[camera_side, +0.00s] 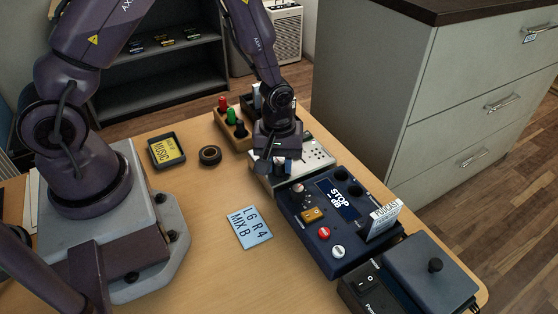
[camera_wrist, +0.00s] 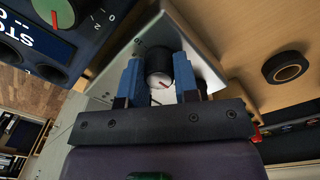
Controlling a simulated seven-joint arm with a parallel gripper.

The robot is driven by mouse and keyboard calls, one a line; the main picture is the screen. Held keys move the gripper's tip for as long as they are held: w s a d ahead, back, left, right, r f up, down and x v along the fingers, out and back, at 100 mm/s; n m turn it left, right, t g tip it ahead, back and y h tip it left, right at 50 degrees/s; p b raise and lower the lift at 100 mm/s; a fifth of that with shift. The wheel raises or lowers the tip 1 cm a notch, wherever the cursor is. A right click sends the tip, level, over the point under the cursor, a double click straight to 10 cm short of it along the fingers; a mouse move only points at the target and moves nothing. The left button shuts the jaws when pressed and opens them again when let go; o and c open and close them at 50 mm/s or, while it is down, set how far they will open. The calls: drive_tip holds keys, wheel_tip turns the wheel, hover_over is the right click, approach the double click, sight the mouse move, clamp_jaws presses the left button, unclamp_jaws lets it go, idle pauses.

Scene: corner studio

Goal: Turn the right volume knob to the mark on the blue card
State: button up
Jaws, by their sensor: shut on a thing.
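The blue card (camera_side: 250,227) lies flat on the table and reads "L6 R4 MIX B". My gripper (camera_side: 277,166) points down over the cream panel (camera_side: 318,157), which is largely hidden under it. In the wrist view, my gripper (camera_wrist: 160,82) has its blue fingers shut on a dark round knob (camera_wrist: 157,58) with a pale top and a short red pointer line. The knob stands on the panel, which also shows around the fingers (camera_wrist: 120,60). Whether it is the right or the left knob, and its scale marks, I cannot make out.
A navy box (camera_side: 322,247) with a STOP display, buttons and a "PODCAST" placard (camera_side: 384,217) stands close in front of the panel. A rack with red, green and black pegs (camera_side: 231,126) is behind. A tape roll (camera_side: 210,155) and tray (camera_side: 166,150) lie left. Table around the card is clear.

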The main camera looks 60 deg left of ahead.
drive_tip(key=m, duration=0.7)
drive_tip(key=shift+m, duration=0.3)
drive_tip(key=m, duration=0.6)
drive_tip(key=shift+d+r, duration=0.1)
drive_tip(key=shift+m, duration=0.4)
idle(0.3)
drive_tip(key=o, duration=0.9)
drive_tip(key=shift+o, duration=0.2)
